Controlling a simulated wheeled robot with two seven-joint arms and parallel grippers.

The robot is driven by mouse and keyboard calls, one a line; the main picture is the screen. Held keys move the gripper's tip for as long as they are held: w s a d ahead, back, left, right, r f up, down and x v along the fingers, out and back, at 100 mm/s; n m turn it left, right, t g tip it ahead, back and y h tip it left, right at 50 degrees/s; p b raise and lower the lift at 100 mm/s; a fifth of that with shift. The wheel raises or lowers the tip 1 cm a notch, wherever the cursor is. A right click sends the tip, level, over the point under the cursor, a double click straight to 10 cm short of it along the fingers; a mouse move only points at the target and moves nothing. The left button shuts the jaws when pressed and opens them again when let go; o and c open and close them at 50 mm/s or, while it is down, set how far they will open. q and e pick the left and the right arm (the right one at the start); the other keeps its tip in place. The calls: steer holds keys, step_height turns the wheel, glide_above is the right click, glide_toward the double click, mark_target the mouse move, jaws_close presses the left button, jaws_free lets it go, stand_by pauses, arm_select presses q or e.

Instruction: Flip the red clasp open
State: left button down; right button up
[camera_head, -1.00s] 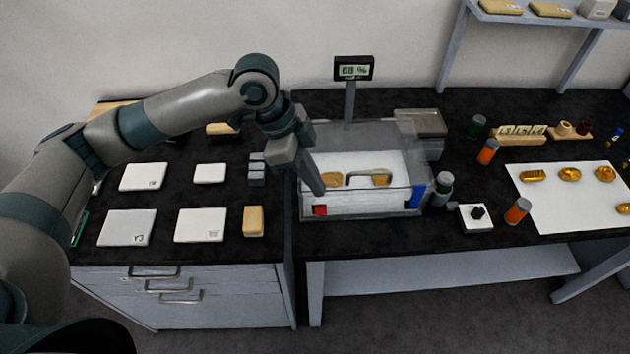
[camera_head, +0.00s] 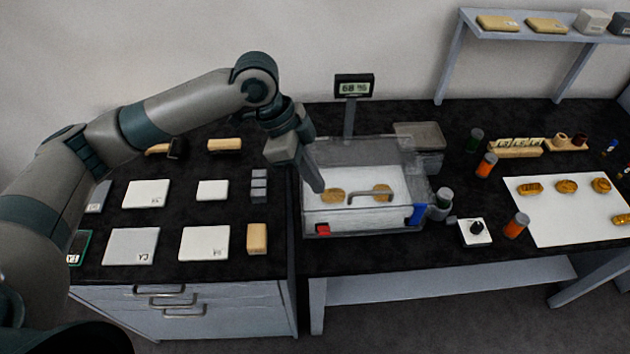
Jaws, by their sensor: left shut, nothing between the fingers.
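The red clasp (camera_head: 323,230) is a small red patch low on the left front of a clear-lidded box (camera_head: 365,222). I cannot tell whether it is flipped open or shut. A blue clasp (camera_head: 416,214) is at the box's right front corner and looks slightly tilted. The box has a grey handle (camera_head: 372,192) on top and gold pieces (camera_head: 333,195) inside. My left gripper (camera_head: 318,187) is shut and empty, its tips pointing down over the box's left part, above the red clasp in the picture. I cannot tell whether it touches the lid. My right gripper is out of view.
A display (camera_head: 354,86) on a post stands behind the box. A grey-capped jar (camera_head: 443,198) and a black knob on a white base (camera_head: 477,232) are to its right. White plates (camera_head: 203,242) cover the left counter.

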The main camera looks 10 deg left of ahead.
arm_select(q)
step_height(320, 180, up, 8)
steer(key=s+a+b, duration=0.2)
steer(key=a, duration=0.1)
stand_by(0.7)
